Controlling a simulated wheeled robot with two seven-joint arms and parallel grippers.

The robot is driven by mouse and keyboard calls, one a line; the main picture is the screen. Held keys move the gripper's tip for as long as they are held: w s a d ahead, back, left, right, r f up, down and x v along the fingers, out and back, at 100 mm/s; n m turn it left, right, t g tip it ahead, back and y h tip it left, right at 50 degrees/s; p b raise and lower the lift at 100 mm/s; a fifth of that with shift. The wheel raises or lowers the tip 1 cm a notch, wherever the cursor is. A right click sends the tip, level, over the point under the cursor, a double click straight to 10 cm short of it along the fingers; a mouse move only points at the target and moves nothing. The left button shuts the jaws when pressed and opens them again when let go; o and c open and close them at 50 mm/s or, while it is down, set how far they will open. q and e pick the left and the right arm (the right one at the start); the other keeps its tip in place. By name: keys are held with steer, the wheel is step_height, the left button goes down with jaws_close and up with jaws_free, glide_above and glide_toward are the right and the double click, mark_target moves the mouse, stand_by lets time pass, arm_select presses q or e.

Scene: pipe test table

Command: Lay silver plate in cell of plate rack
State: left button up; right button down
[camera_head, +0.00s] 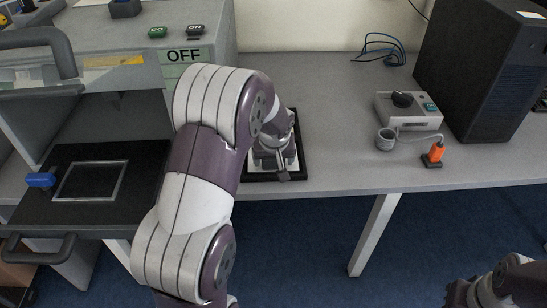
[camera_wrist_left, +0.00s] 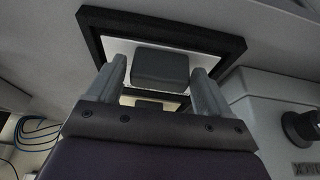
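The silver plate (camera_head: 265,168) is within the black-framed plate rack (camera_head: 302,172) on the grey table, largely covered by my left arm. In the left wrist view the bright plate (camera_wrist_left: 120,50) shows inside the rack's black rim (camera_wrist_left: 160,17), with a dark grey block (camera_wrist_left: 160,68) standing up on it. My left gripper (camera_wrist_left: 160,72) is over the plate, one finger on each side of the block. Whether the fingers press on the block or stand just clear cannot be told. My right gripper (camera_head: 470,294) is at the bottom right, away from the table; its fingers are unclear.
The mid-right tabletop is clear.

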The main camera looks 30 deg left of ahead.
arm_select(q)
steer(key=shift+o, duration=0.3)
steer(key=shift+r, duration=0.3)
steer(key=p+v, duration=0.3)
steer(key=v, duration=0.8)
steer(key=s+d+f+m+g+h, duration=0.1)
steer(key=s+d+f+m, duration=0.2)
steer(key=s+d, duration=0.2)
steer(key=s+d+f+m+g+h, duration=0.1)
steer(key=s+d+f+m, duration=0.2)
steer(key=s, duration=0.8)
steer(key=shift+d+f+g, duration=0.3)
steer(key=shift+d+f, duration=0.4)
steer(key=shift+d, duration=0.25)
steer(key=shift+s+r, duration=0.1)
step_height(320, 180, up, 17)
steer(key=p, duration=1.6)
steer(key=shift+f, duration=0.2)
